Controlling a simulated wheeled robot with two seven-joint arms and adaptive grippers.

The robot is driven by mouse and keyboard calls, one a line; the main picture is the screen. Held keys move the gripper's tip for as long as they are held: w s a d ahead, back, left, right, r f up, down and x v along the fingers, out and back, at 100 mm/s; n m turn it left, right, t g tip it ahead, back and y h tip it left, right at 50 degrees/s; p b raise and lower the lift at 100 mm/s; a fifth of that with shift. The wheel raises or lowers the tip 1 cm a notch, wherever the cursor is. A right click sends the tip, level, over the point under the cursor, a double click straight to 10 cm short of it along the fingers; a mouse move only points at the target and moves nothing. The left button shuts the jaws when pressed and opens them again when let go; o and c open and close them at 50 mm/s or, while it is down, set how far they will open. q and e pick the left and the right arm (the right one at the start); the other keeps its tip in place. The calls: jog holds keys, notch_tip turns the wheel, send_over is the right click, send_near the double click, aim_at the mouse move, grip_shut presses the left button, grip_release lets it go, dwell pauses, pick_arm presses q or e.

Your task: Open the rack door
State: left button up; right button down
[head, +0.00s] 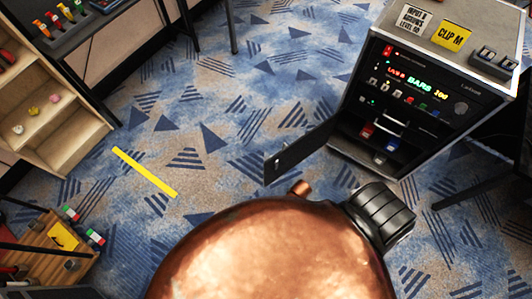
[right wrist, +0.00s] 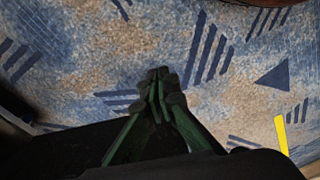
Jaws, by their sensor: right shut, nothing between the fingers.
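The rack (head: 430,85) stands at the right in the head view, a pale-edged case with a black front, lit displays and small knobs. Its dark door (head: 300,150) stands swung out to the left from the lower front, over the carpet. Behind it the lower opening shows small red, blue and pale items (head: 380,140). My right gripper (right wrist: 158,82) shows in the right wrist view, with its dark fingers together and empty over the patterned carpet. No rack or door shows in that view. I cannot make out either gripper in the head view.
A large copper-coloured rounded shape (head: 270,250) hides the bottom middle of the head view. Wooden shelves (head: 60,130) and a wooden crate (head: 55,245) stand at the left. A yellow strip (head: 145,172) lies on the carpet. The middle floor is clear.

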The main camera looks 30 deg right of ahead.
jog(key=w+a+r+n+g+y, duration=0.1)
jog(key=w+a+r, duration=0.2)
jog(key=w+r, duration=0.45)
jog(key=w+a+r, duration=0.2)
jog(key=w+r, duration=0.5)
jog(key=w, duration=0.2)
jog(key=w+d+r+m+g+h, duration=0.1)
jog(key=w+d+r+g+h, duration=0.3)
jog(key=w+r, duration=0.95)
pick_arm(q)
jog(key=shift+w+f+b, duration=0.8)
jog(key=shift+f+b, duration=0.1)
pick_arm(e)
jog(key=s+d+f+t+y, duration=0.1)
jog(key=s+f+y, duration=0.1)
jog(key=s+f, duration=0.4)
jog(key=x, duration=0.3)
jog(key=shift+w+d, duration=0.15)
jog(key=shift+d, duration=0.15)
